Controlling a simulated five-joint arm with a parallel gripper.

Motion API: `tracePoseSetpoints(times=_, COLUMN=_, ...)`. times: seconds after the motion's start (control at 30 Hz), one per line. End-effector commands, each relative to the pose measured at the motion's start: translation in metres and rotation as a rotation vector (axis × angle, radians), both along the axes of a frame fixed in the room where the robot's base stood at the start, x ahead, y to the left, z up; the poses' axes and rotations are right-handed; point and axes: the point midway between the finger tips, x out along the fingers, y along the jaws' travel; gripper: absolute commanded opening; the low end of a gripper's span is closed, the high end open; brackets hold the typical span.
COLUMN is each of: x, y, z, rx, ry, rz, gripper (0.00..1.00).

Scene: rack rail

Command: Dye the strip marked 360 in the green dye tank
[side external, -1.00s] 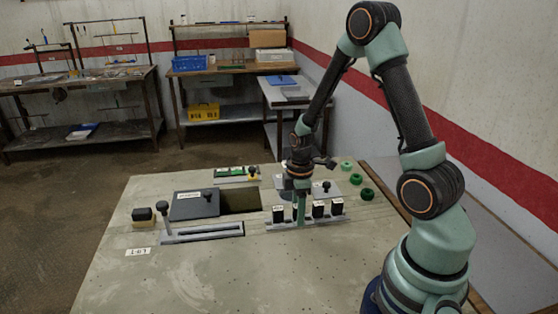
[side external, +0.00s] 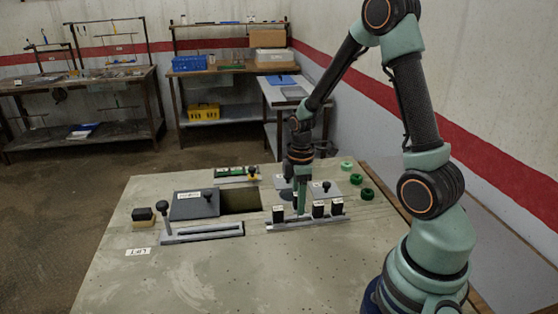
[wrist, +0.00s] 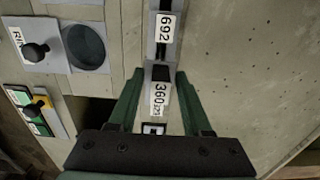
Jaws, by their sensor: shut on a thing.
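The strip marked 360 (wrist: 159,97) shows its white tag between my gripper's two green fingers in the wrist view. My gripper (wrist: 158,74) is shut on this strip. In the side view my gripper (side external: 301,205) points down at the rack rail (side external: 290,226), among the dark strips with white tags. The fingers hide the 360 strip there, so I cannot tell how high it sits.
A strip marked 692 (wrist: 166,28) stands beside the held one. A rinse plate (wrist: 38,48) with a black knob lies near a round dark opening (wrist: 85,48). A slotted grey rail (side external: 203,233) with an upright knobbed lever stands left. Green round pieces (side external: 366,194) sit right.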

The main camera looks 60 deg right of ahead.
Motion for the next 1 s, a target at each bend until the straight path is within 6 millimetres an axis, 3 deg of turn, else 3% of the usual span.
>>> tracePoseSetpoints(times=0.6, x=0.001, y=0.000, z=0.056, rx=-0.001, ry=-0.003, rz=0.000, gripper=0.09)
tracePoseSetpoints(times=1.0, x=0.000, y=0.000, z=0.072, rx=-0.001, ry=-0.001, rz=0.000, gripper=0.09)
